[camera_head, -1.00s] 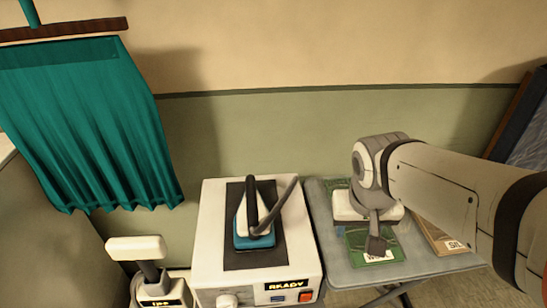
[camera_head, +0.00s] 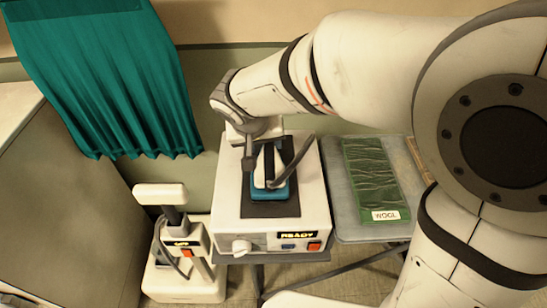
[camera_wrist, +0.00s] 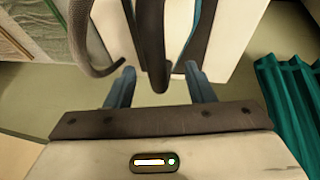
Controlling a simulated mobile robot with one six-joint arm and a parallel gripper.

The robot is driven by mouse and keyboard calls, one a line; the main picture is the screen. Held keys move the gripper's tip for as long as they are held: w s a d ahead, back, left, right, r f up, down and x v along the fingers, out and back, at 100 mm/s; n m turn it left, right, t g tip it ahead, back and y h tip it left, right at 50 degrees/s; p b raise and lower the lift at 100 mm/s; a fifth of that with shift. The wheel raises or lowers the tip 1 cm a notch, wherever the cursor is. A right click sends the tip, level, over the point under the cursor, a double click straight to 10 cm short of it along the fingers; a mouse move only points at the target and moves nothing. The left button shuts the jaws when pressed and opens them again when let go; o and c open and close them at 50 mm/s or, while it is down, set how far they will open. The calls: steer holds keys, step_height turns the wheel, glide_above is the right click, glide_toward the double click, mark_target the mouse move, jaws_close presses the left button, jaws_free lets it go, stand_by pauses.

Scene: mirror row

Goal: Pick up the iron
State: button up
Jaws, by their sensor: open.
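The iron (camera_head: 270,193) has a teal base, a white body and a dark handle. It rests on the black mat of a white station (camera_head: 228,205) in the head view. My gripper (camera_head: 260,158) is open at the far end of the iron, close to its handle, and partly covers it. In the wrist view the dark handle (camera_wrist: 151,40) points down between the two fingers of my gripper (camera_wrist: 158,78). The fingers stand apart on either side of the handle's end. I cannot tell whether either finger touches it.
A grey cord (camera_wrist: 84,40) curves beside the handle. A grey table (camera_head: 350,215) with a green packet labelled WOOL (camera_head: 370,175) stands to the right. A teal curtain (camera_head: 110,75) hangs at the left. A white device (camera_head: 185,270) stands left of the station.

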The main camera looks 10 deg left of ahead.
mark_target(268, 147)
steer(key=x, duration=0.4)
steer(key=shift+d+f, duration=0.1)
steer(key=shift+d, duration=0.15)
steer(key=shift+c, duration=0.3)
jaws_close()
steer(key=shift+p, duration=0.3)
stand_by(0.5)
